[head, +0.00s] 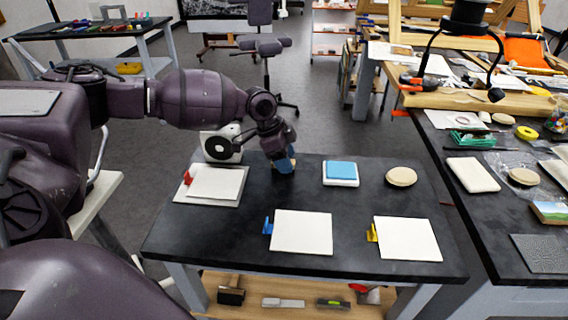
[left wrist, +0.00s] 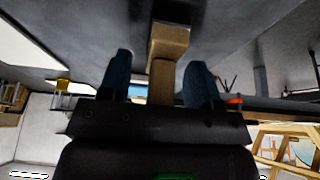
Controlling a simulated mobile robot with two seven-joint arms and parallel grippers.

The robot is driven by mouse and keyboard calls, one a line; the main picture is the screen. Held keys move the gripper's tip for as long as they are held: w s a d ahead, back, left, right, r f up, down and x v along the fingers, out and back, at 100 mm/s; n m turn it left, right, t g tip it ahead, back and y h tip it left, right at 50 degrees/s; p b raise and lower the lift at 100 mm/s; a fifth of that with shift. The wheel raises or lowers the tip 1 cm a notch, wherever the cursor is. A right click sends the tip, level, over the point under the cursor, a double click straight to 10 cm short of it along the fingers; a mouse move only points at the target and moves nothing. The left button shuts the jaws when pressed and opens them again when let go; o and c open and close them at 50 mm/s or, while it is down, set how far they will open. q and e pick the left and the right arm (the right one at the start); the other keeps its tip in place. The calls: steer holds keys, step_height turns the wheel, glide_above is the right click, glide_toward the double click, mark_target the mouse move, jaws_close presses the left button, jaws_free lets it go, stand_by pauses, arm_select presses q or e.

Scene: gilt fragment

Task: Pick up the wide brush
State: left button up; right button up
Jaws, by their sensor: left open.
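The wide brush, a light wooden piece with a narrower shaft and a broader block at its end, shows in the left wrist view (left wrist: 165,50). It lies between the two blue fingers of my left gripper (left wrist: 160,85), with a gap visible on either side. In the head view my left gripper (head: 284,163) points down at the back of the dark table, and its hand and fingers hide most of the brush. Only a small beige bit shows beside the fingertips. My right gripper is in neither view.
On the dark table (head: 190,240) are white panels with red, blue and yellow clips (head: 302,232), a blue pad on a white base (head: 340,172) and a round beige disc (head: 401,177). A white device (head: 221,146) stands left of the gripper. A cluttered bench is at right.

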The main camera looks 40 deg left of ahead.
arm_select(q)
steer(key=shift+r, duration=0.1)
steer(key=c, duration=1)
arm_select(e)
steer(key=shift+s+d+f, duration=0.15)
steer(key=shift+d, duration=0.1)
arm_select(q)
step_height(320, 180, up, 12)
steer(key=shift+r+p, duration=0.2)
steer(key=shift+p, duration=0.85)
step_height(320, 180, up, 8)
steer(key=shift+f+p, duration=0.2)
steer(key=shift+p, duration=0.3)
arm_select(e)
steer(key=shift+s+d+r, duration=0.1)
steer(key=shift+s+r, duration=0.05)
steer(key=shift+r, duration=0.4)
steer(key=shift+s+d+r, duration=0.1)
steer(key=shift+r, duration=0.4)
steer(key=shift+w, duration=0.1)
arm_select(q)
steer(key=shift+o, duration=1.4)
steer(key=shift+c, duration=1)
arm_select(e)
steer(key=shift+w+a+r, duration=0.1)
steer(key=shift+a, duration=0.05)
